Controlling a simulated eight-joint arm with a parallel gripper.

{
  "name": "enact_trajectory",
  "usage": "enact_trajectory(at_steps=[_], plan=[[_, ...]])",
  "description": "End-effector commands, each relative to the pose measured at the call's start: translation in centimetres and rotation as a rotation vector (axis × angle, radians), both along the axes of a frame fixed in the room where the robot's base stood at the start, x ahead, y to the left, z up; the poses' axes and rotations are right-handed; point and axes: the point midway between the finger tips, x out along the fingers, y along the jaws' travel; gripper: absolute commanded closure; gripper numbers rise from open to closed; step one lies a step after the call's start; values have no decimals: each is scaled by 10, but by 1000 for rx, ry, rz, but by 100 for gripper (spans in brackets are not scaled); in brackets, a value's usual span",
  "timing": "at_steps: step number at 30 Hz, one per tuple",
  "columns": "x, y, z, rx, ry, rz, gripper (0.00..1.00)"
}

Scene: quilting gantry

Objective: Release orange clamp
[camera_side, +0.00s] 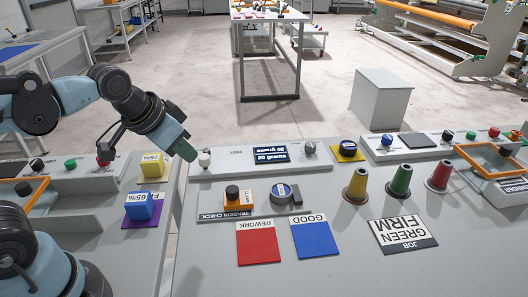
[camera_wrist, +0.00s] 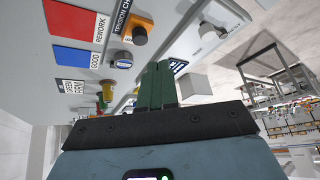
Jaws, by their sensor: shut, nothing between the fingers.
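The orange clamp (camera_side: 246,197) is a small orange block with a black knob on top, on the tension check plate (camera_side: 228,216). It also shows in the wrist view, with its dark knob (camera_wrist: 140,36) near the top. My gripper (camera_side: 190,154) is up and to the left of the clamp in the side view, clear of it. Its green fingers (camera_wrist: 157,84) are shut together with nothing between them. The fingertips are close to a white knob (camera_side: 204,158) on the grey panel; I cannot tell whether they touch it.
A round dial (camera_side: 281,192) sits right of the clamp. Red rework (camera_side: 258,246) and blue good (camera_side: 314,239) pads lie in front. A display panel (camera_side: 256,155) runs behind. Yellow and blue blocks (camera_side: 139,206) are at left.

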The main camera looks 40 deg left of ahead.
Motion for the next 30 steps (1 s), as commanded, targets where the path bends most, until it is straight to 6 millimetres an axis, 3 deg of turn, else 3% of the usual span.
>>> enact_trajectory(at_steps=[5, 11, 21, 30], plan=[[-13, 7, -13, -51, -78, 80, 100], [-11, 7, -11, -51, -79, 78, 100], [35, -19, 23, 93, 150, -159, 100], [84, -53, 32, 228, 377, -394, 100]])
